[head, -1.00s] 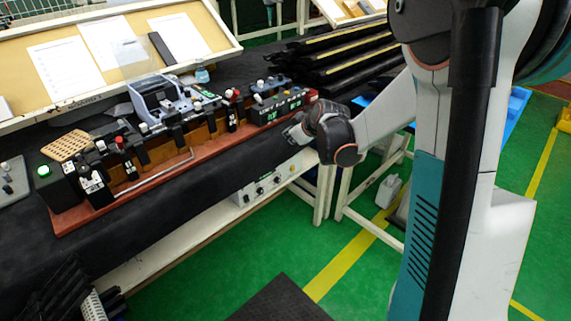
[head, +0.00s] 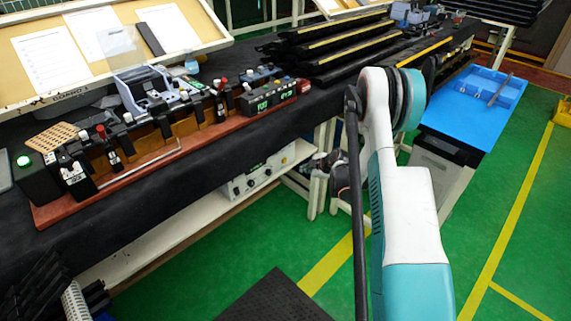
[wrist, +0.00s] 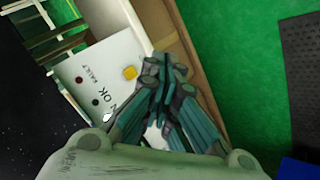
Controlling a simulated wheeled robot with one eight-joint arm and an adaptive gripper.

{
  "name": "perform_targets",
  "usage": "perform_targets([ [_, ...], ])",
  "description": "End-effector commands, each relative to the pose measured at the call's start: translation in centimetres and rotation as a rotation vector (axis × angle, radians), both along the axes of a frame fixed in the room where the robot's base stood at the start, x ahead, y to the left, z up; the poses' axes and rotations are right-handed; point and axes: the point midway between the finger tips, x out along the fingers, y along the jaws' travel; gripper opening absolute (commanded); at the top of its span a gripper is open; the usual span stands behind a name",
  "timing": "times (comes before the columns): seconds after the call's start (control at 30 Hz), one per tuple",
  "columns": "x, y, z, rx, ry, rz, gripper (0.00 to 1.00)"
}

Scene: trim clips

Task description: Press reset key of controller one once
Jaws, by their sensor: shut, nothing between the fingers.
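A pale controller box (head: 258,175) with dark knobs sits on the white shelf under the bench in the head view. In the wrist view a pale panel (wrist: 108,65) reads "FAULT" and "OK", with a yellow key (wrist: 130,73), a red dot and a dark dot. Which key is reset, and the controller's number, cannot be read. My gripper (wrist: 163,68) is shut and empty. Its fingertips appear just right of the yellow key in the wrist view; whether they touch the panel I cannot tell. In the head view my gripper (head: 322,163) is partly hidden by my arm, right of the box.
The bench (head: 150,205) has a dark cover and a red-brown fixture board (head: 140,165) with clamps above the shelf. A white bench leg (head: 316,196) stands near my gripper. A blue-topped table (head: 470,105) is at right.

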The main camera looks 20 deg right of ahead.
Motion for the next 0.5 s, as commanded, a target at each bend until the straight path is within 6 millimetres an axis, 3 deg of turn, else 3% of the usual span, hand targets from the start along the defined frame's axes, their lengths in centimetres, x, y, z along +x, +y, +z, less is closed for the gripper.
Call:
perform_targets([
  [0.03,-0.1,-0.4,-1.2,-0.01,-0.001,0.012,0.0],
  [0.2,-0.4,-0.9,-3.0,-0.034,-0.003,0.04,0.0],
  [0.5,-0.4,-1.0,-3.2,-0.038,-0.003,0.046,0.0],
])
